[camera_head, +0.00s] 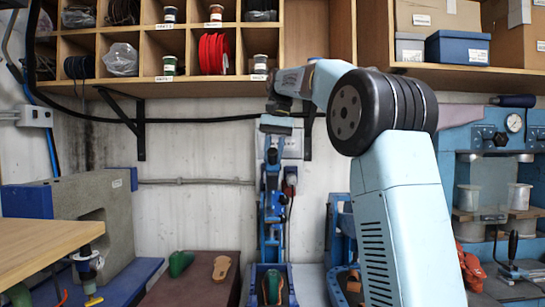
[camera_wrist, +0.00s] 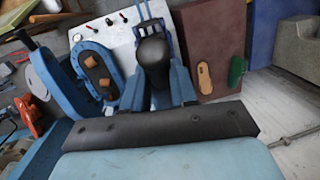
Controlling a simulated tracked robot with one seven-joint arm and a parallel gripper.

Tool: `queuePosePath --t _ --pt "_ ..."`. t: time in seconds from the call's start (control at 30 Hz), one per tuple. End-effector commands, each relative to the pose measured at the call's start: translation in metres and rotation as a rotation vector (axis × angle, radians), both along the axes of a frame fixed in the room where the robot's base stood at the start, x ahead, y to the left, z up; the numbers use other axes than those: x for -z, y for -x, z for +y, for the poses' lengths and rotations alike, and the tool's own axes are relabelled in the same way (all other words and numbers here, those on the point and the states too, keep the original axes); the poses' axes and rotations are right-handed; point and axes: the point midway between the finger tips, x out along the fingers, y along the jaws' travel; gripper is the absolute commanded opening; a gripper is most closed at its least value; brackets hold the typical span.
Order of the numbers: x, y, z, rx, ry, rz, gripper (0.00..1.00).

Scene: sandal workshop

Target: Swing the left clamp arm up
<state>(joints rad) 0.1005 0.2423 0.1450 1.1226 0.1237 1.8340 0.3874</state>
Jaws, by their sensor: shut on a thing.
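The left clamp arm (camera_head: 271,185) is a blue upright piece in the middle of the head view, with a black knob-like part near its upper end. It stands close to vertical above a blue base bearing a green and brown sandal form (camera_head: 272,287). My gripper (camera_head: 276,122) is at the top end of this arm and shut on it; the grip itself is small and partly hidden. In the wrist view the clamp's black rounded part (camera_wrist: 153,56) shows between blue uprights.
A second blue station (camera_head: 352,281) with a brown sole stands to the right, partly behind my arm. A brown table (camera_head: 180,292) with a green form and tan sole is at left. Shelves (camera_head: 180,82) hang above. A blue press (camera_head: 495,150) stands at far right.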

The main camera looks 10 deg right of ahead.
Motion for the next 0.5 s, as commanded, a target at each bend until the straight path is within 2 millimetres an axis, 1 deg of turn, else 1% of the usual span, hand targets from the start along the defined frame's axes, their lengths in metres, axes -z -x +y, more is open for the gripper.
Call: queuePosePath --t 0.03,0.3,0.43,0.47,0.5 --pt "-0.0010 0.0007 0.0044 -0.007 -0.008 -0.001 0.28" --pt "-0.0011 0.0004 -0.0019 0.003 -0.005 -0.002 0.53" --pt "-0.0010 0.0003 -0.0031 0.004 -0.004 -0.003 0.53" --pt "-0.0010 0.0002 -0.0033 0.005 -0.004 -0.003 0.52" --pt "-0.0012 0.0002 -0.0034 0.005 -0.004 -0.004 0.48"
